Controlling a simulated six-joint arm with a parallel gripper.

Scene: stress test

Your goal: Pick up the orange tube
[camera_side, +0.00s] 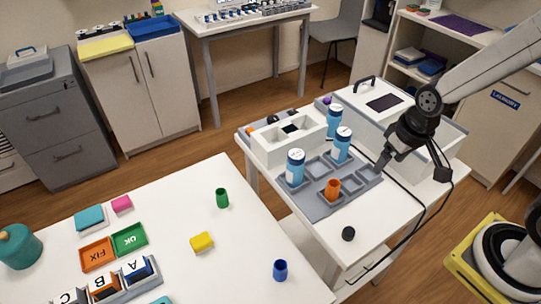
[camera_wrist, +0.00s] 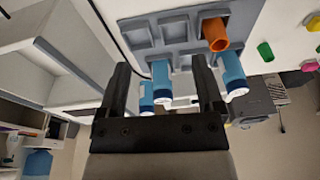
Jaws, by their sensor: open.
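The orange tube (camera_side: 332,188) stands upright in a compartment of the grey tray (camera_side: 318,209) on the right-hand white table. In the wrist view the orange tube (camera_wrist: 214,35) is at the upper right, beyond my right finger. My gripper (camera_side: 381,164) is open and empty at the tray's right side, apart from the tube. In the wrist view my gripper (camera_wrist: 160,64) has its two fingers wide apart, with a blue bottle (camera_wrist: 160,82) seen between them.
Blue bottles with white caps (camera_side: 295,168) (camera_side: 341,146) stand near the tube. A white box (camera_side: 283,148) and a long white case (camera_side: 375,112) stand behind. A black round item (camera_side: 348,233) is near the front. Green (camera_side: 222,198) and blue cups (camera_side: 280,270) stand on the other table.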

